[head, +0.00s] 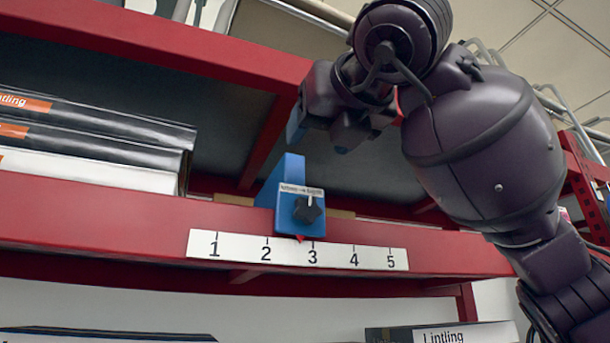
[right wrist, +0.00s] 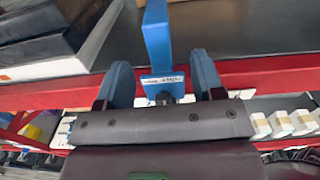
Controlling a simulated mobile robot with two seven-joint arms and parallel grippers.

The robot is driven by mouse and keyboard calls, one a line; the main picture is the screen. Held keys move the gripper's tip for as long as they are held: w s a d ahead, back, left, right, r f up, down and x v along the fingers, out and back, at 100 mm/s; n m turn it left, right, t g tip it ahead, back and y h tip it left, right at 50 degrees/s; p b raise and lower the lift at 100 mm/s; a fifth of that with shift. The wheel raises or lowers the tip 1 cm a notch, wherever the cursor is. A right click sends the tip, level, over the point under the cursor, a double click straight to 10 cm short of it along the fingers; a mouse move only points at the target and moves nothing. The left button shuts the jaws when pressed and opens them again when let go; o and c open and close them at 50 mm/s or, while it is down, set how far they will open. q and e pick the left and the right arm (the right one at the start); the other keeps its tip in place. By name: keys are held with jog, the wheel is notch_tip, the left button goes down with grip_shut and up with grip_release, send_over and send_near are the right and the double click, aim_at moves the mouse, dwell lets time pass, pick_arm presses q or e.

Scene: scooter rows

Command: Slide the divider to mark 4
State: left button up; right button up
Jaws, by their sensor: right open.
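The blue divider (head: 288,180) stands upright on the red shelf, with a black knob (head: 307,209) on its front and a small label above the knob. Its red pointer (head: 300,238) is a little left of mark 3 on the white number strip (head: 228,245), which runs 1 to 5. Mark 4 (head: 354,256) is clear to the right. My right gripper (head: 320,138) is open above the divider. In the right wrist view the blue divider (right wrist: 157,38) shows between the two spread fingers (right wrist: 161,75), with gaps at both sides. My left gripper is not in view.
Flat boxes (head: 90,140) are stacked on the shelf left of the divider. A red upper beam (head: 170,45) crosses above. Another box (head: 440,333) is below at the right. The shelf front (head: 430,248) right of the divider looks free.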

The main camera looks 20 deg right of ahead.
aim_at(295, 161)
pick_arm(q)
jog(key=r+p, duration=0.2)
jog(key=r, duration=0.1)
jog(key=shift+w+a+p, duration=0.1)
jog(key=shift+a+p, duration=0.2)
pick_arm(e)
jog(key=shift+m, duration=0.3)
jog(key=w, duration=0.7)
jog(key=w+a, duration=0.1)
jog(key=w, duration=0.2)
jog(key=shift+w, duration=0.25)
grip_shut()
jog(key=d+b, duration=0.2)
jog(key=d, duration=0.6)
jog(key=shift+w, duration=0.1)
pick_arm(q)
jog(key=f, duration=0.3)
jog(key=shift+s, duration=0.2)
pick_arm(e)
jog(key=shift+r, duration=0.1)
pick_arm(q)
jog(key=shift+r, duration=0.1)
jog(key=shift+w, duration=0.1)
pick_arm(e)
grip_release()
